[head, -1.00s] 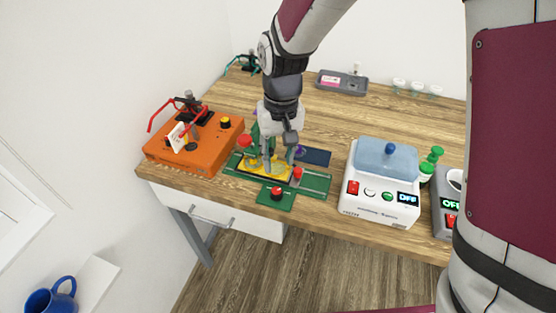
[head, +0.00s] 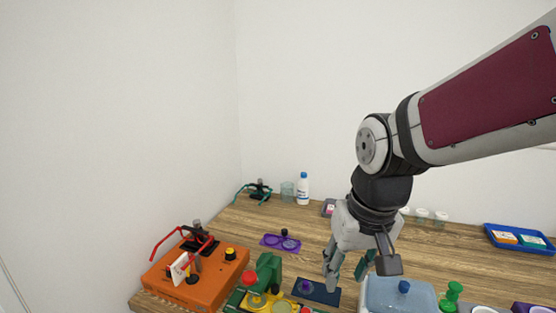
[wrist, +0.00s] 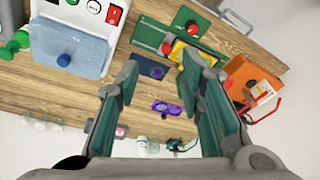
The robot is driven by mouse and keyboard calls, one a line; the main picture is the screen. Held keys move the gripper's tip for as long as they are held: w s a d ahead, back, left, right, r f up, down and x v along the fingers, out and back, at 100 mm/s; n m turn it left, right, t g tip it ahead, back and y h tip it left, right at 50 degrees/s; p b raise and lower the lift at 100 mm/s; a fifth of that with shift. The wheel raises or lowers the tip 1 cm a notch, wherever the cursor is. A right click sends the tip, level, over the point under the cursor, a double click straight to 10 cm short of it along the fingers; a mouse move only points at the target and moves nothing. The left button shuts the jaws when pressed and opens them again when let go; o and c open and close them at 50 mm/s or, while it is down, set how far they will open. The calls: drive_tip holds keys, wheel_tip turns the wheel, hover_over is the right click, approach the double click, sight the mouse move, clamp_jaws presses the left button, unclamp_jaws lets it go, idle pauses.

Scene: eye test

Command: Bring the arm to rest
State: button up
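My gripper (head: 346,278) hangs from my arm above the wooden table, fingers pointing down, right of the green device with a yellow part (head: 268,290). In the wrist view my gripper (wrist: 160,62) has its two fingers well apart, with nothing between them. The green device also shows in the wrist view (wrist: 150,38), beyond the fingertips. A dark blue mat (head: 318,292) lies on the table close to the fingers in the head view, and the gripper appears to be above the table, not touching anything.
An orange box (head: 190,280) with red glasses stands left. A white device with a blue lid (head: 398,295) is right of the gripper. The wall behind is bare.

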drive_tip(key=s+d+r+t, duration=0.1)
drive_tip(key=s+d+r, duration=0.2)
drive_tip(key=s, duration=0.3)
drive_tip(key=s+d+r+m+t, duration=0.1)
drive_tip(key=s+d+r+t, duration=0.1)
drive_tip(key=s+d, duration=0.2)
drive_tip(key=shift+s+d+r+h, duration=0.4)
drive_tip(key=shift+s, duration=0.75)
